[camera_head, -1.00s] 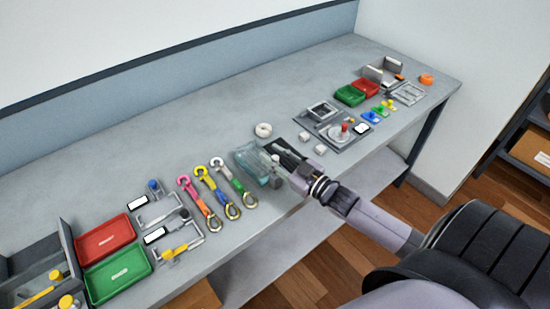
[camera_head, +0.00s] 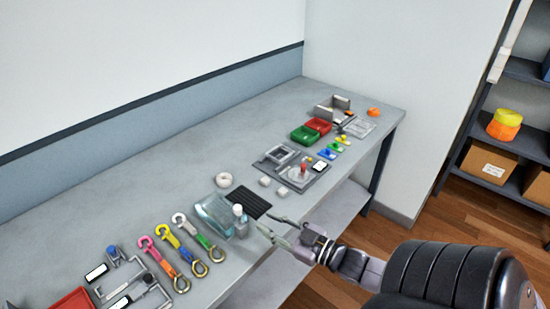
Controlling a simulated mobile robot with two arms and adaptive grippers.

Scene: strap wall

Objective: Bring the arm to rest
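My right arm comes in from the lower right. Its gripper (camera_head: 268,224) is at the front edge of the grey workbench (camera_head: 140,200), with its two fingers spread apart and nothing seen between them. A small clear bottle with a white cap (camera_head: 239,212) stands upright just left of the fingertips, apart from them. Beside it are a clear glass-like tray (camera_head: 214,214) and a black ribbed mat (camera_head: 250,203). My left gripper is not in view.
Colourful straps with hooks (camera_head: 181,250) lie left of the tray. A grey fixture plate (camera_head: 291,170), a green bin (camera_head: 304,135) and a red bin (camera_head: 319,126) are farther back. A shelf with cardboard boxes (camera_head: 488,162) stands at right. The bench's rear strip is clear.

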